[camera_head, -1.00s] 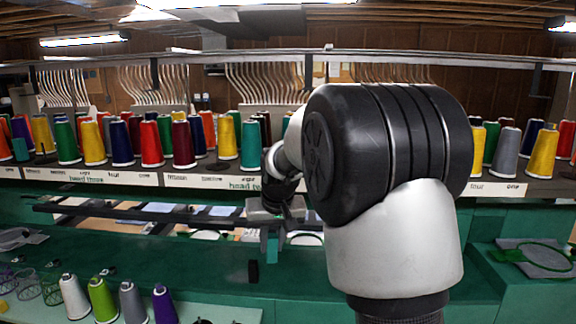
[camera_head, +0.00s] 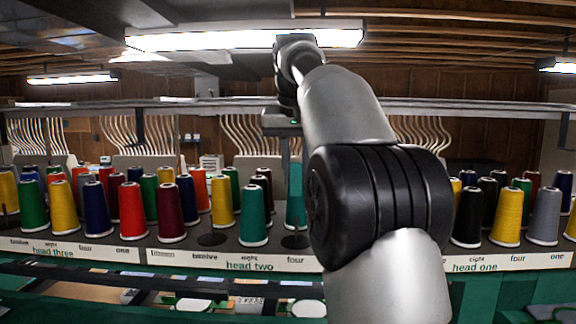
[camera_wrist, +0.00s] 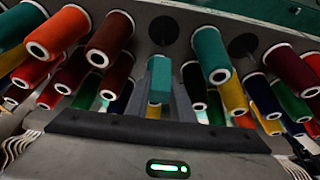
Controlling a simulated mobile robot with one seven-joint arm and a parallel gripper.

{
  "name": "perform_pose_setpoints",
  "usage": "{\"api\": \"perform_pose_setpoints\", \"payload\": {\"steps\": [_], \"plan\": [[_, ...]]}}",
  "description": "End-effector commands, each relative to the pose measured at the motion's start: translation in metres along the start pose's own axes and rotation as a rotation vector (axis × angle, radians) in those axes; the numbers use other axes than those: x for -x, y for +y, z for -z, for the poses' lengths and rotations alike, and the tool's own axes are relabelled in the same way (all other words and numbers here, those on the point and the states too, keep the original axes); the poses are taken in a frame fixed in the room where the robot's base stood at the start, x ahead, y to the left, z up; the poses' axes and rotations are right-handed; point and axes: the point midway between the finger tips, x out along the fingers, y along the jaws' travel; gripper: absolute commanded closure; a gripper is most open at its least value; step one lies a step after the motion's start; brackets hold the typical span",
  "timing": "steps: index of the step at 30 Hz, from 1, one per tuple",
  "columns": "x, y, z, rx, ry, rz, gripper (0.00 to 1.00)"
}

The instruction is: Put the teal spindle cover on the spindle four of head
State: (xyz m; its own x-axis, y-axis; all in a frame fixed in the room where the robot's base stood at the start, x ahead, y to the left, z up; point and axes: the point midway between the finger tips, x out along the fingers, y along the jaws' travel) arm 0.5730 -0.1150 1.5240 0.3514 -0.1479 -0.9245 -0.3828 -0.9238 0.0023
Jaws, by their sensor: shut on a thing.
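My gripper (camera_head: 291,150) is shut on the teal spindle cover and is raised above the thread rack at head two. The cover is a narrow teal block in the wrist view (camera_wrist: 160,82), hanging under the gripper. In the head view the cover is hard to separate from a teal cone (camera_head: 296,208) behind it. Below it is a bare dark round base (camera_head: 295,242) over the label four of head two; this base also shows in the wrist view (camera_wrist: 163,30), just beyond the block. The cover appears apart from it.
A teal cone (camera_head: 254,216) stands at eight, left of the bare base. Another bare base (camera_head: 212,239) is at twelve. Coloured cones crowd the rows on both sides and behind. A metal rail (camera_head: 220,104) runs above the rack. My arm hides part of head two's right end.

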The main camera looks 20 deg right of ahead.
Motion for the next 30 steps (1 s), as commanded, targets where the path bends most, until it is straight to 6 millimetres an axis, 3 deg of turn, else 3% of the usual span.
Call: {"api": "perform_pose_setpoints", "payload": {"steps": [8,30], "plan": [[-0.009,0.001,-0.006,-0.004,-0.002,-0.002,1.0],[-0.08,0.001,-0.035,-0.004,0.0,-0.001,1.0]]}}
